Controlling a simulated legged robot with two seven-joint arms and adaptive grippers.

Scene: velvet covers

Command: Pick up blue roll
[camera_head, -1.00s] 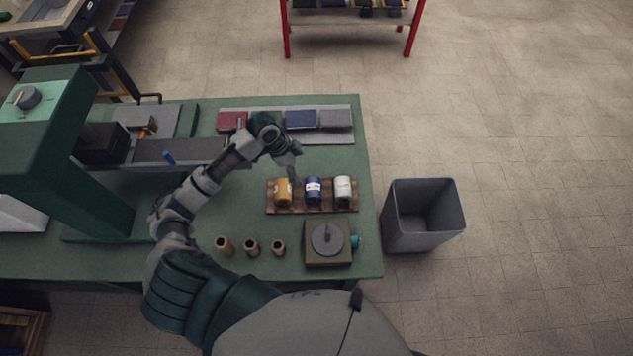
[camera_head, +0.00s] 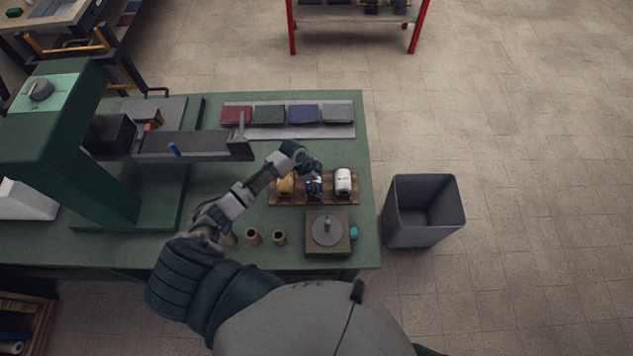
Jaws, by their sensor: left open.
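The blue roll (camera_head: 314,189) stands in the middle of a wooden rack (camera_head: 290,201), between a yellow roll (camera_head: 285,187) and a white roll (camera_head: 343,181). My left gripper (camera_head: 314,174) is open at the blue roll and covers its upper part. I cannot tell whether the fingers touch it. The left forearm also hides part of the yellow roll. My right gripper is not in view.
A square device with a round grey disc (camera_head: 327,230) and several small brown tubes (camera_head: 253,236) stand in front of the rack. Red, green, blue and grey blocks lie on a tray (camera_head: 290,132) behind. A grey bin (camera_head: 425,237) stands right of the green table (camera_head: 200,257).

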